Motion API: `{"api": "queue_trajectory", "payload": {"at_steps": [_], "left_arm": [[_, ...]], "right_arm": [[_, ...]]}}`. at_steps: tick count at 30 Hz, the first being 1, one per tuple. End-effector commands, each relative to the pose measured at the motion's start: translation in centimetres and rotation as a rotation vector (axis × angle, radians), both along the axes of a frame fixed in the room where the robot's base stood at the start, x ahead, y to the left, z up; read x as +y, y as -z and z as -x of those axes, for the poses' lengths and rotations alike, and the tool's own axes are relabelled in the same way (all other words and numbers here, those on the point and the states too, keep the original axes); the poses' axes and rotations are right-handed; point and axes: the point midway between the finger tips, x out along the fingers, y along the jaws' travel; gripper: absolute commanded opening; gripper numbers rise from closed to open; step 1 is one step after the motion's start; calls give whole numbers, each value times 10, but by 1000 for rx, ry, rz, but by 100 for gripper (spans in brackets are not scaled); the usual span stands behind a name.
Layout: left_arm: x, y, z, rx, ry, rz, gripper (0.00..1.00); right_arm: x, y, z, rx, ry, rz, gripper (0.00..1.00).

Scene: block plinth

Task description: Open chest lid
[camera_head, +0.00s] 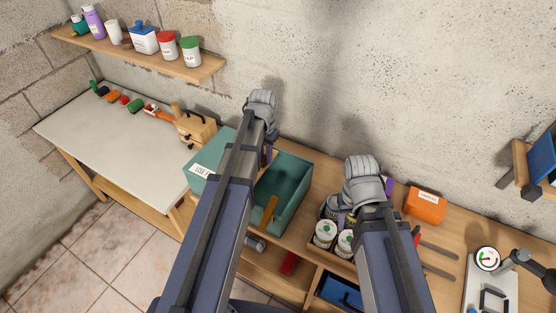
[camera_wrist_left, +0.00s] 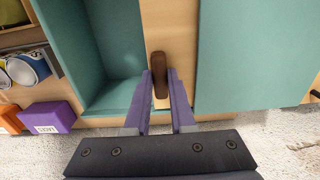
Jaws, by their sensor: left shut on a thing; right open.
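The teal chest (camera_head: 293,185) stands on the wooden bench, its right part open so the inside shows. A teal panel with a "USE" label (camera_head: 202,170) lies to its left. In the left wrist view, a wooden strip (camera_wrist_left: 169,25) runs between the open compartment (camera_wrist_left: 120,50) and a flat teal surface (camera_wrist_left: 255,60). A brown handle (camera_wrist_left: 159,68) sits on the strip. My left gripper (camera_wrist_left: 160,92) is shut on the handle; in the head view my arm mostly hides it. My right gripper (camera_head: 342,213) is open above the cans, partly hidden.
White cans (camera_head: 325,235) stand right of the chest, with an orange box (camera_head: 425,205) and a purple box (camera_wrist_left: 50,117) nearby. A gauge (camera_head: 487,259) is far right. The grey table (camera_head: 110,135) has clear space.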

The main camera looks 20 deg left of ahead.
Motion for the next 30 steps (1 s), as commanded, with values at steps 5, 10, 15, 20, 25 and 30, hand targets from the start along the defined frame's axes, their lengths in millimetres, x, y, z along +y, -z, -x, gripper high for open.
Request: {"api": "queue_trajectory", "payload": {"at_steps": [5, 10, 15, 20, 25, 30], "left_arm": [[1, 0, -1, -1, 1, 0, 0], [1, 0, -1, -2, 1, 0, 26], [1, 0, 0, -1, 1, 0, 45], [1, 0, 0, -1, 1, 0, 52], [1, 0, 0, -1, 1, 0, 52], [1, -6, 0, -1, 1, 0, 52]], "right_arm": [[0, 0, 0, 0, 0, 0, 50], [0, 0, 0, 0, 0, 0, 50], [0, 0, 0, 0, 0, 0, 50], [0, 0, 0, 0, 0, 0, 50], [0, 0, 0, 0, 0, 0, 50], [0, -6, 0, 0, 1, 0, 50]]}}
